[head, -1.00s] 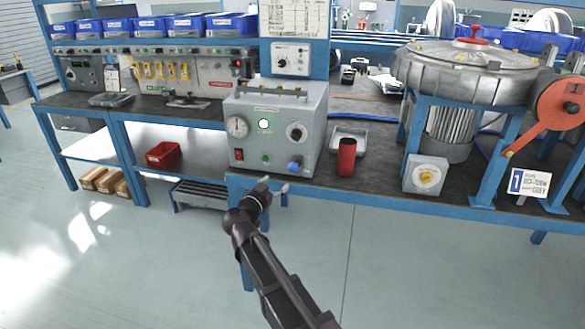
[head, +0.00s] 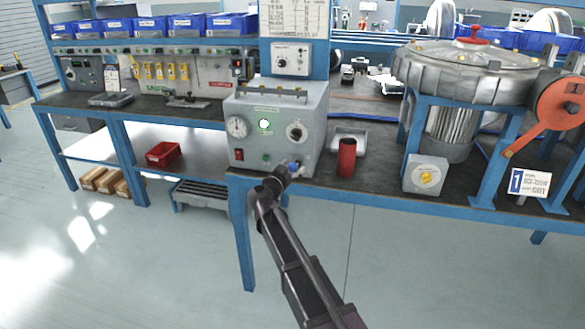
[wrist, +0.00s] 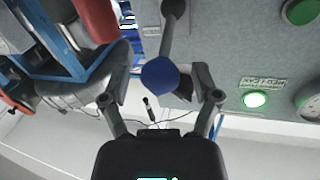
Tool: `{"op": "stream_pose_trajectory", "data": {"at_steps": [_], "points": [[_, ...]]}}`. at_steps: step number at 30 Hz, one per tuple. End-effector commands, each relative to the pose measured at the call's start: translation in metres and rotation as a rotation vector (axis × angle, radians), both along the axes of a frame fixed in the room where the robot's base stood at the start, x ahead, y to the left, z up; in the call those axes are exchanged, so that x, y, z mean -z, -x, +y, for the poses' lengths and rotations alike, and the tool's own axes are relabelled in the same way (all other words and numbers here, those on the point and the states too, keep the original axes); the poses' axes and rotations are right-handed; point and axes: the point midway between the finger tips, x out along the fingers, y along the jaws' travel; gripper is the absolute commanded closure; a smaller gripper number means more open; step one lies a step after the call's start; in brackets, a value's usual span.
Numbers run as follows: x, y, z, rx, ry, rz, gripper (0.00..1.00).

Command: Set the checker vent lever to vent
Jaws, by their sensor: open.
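The checker (head: 262,112) is a grey box on the bench with a round gauge, a lit green lamp and a dark dial on its front. Its vent lever has a blue ball knob (head: 294,166) low at the front right, now partly hidden by my gripper (head: 288,170). In the wrist view, the lever's grey rod (wrist: 171,32) ends in the blue ball (wrist: 160,74). The ball appears between the two fingers of my open gripper (wrist: 161,76), with space on both sides; contact is not visible. I cannot read the lever's marked position.
A red cylinder (head: 346,158) stands close to the right of the checker, in front of a pale tray (head: 350,137). A grey box with a yellow knob (head: 426,175) and the blower (head: 465,75) stand farther right. The floor before the bench is clear.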

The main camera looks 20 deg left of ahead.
Motion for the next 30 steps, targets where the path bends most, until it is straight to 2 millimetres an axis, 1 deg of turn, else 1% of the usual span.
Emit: {"op": "stream_pose_trajectory", "data": {"at_steps": [5, 6, 8, 9, 11, 12, 14, 23, 26, 30], "points": [[0.000, 0.000, 0.000, 0.000, 0.000, 0.000, 0.20], [0.000, 0.000, 0.000, 0.000, 0.000, 0.000, 0.23], [0.000, 0.000, 0.000, 0.000, 0.000, 0.000, 0.41], [0.000, 0.000, 0.000, 0.000, 0.000, 0.000, 0.53], [0.000, 0.000, 0.000, 0.000, 0.000, 0.000, 0.71], [0.000, 0.000, 0.000, 0.000, 0.000, 0.000, 0.83], [0.000, 0.000, 0.000, 0.000, 0.000, 0.000, 1.00], [0.001, 0.001, 0.003, -0.003, 0.000, -0.005, 1.00], [0.003, 0.003, 0.006, -0.008, 0.000, -0.014, 1.00], [0.006, 0.009, 0.015, -0.019, -0.001, -0.038, 1.00]]}}
